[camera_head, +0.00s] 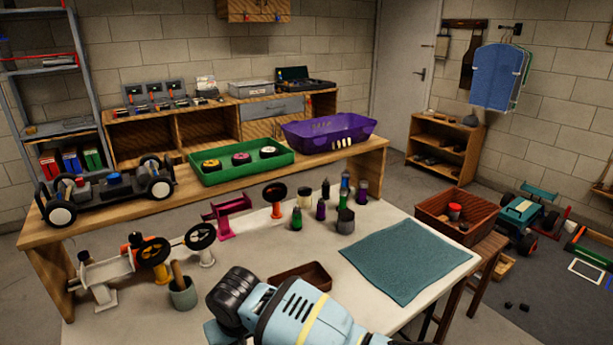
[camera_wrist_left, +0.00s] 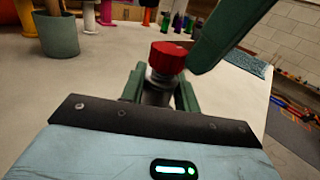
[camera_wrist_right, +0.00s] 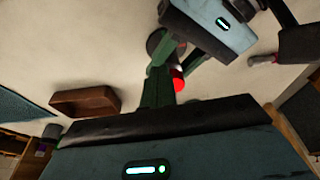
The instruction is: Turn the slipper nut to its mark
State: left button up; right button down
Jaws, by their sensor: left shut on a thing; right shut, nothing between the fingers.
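A red cap (camera_wrist_left: 168,57) sits on a grey metal cylinder (camera_wrist_left: 158,86). My left gripper (camera_wrist_left: 157,82) has its green fingers shut on the cylinder. The red part shows bright in the right wrist view (camera_wrist_right: 178,80), just right of my right gripper (camera_wrist_right: 158,82), which is shut and empty. I cannot tell whether they touch. A green finger of my right gripper also shows in the left wrist view, close above the cap. In the head view my blue arm hides this spot. I cannot make out a mark on the nut.
A grey-green cup (camera_head: 183,294) and a brown tray (camera_head: 306,278) stand on the white table (camera_head: 330,220). A teal mat (camera_head: 408,260) lies at the right. Several bottles (camera_head: 297,217) and wheel stands (camera_head: 155,252) stand farther back. A car chassis (camera_head: 107,190) is on the bench behind.

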pick_arm(q)
jog(key=shift+d, duration=0.15)
pick_arm(e)
jog(key=shift+s+a, duration=0.1)
jog(key=shift+a, duration=0.1)
jog(key=shift+s+a+r, duration=0.1)
jog(key=shift+s+a, duration=0.3)
jog(key=shift+a, duration=0.1)
pick_arm(q)
jog(key=shift+s+d, duration=0.1)
pick_arm(e)
jog(key=shift+a, duration=0.2)
jog(key=shift+s, duration=0.15)
dwell(0.4)
jog(key=shift+s+d, duration=0.1)
jog(key=shift+s, duration=0.15)
pick_arm(q)
jog(key=shift+a, duration=0.2)
pick_arm(e)
jog(key=shift+r, duration=2.95)
pick_arm(q)
jog(key=o, duration=1.1)
